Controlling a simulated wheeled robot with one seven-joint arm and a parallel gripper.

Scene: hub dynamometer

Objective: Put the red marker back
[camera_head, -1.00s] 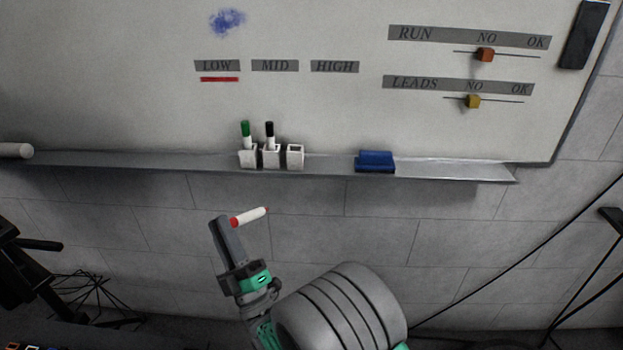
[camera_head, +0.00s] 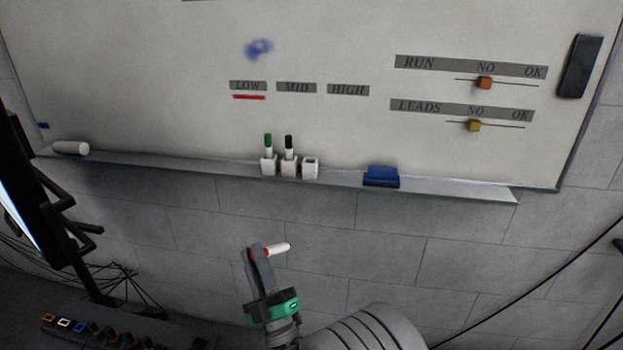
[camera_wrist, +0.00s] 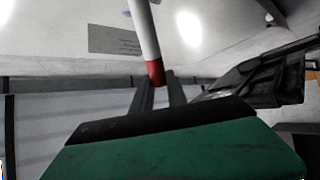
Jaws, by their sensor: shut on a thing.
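The red marker (camera_head: 277,249) has a white body and a red end. My gripper (camera_head: 258,251) is shut on it near the red end, with the white body sticking out to the right. In the wrist view the red marker (camera_wrist: 148,45) stands out from between the fingers (camera_wrist: 158,88). The gripper is below the whiteboard tray (camera_head: 215,169), apart from it. Three white holders stand on the tray. The left one holds a green marker (camera_head: 268,145), the middle one a black marker (camera_head: 289,147). The right holder (camera_head: 310,168) is empty.
A blue eraser (camera_head: 381,177) lies on the tray right of the holders. A white cylinder (camera_head: 70,148) lies at the tray's left end. The whiteboard carries LOW, MID and HIGH labels, with a red line (camera_head: 249,97) under LOW. A dark monitor (camera_head: 40,190) stands at the left.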

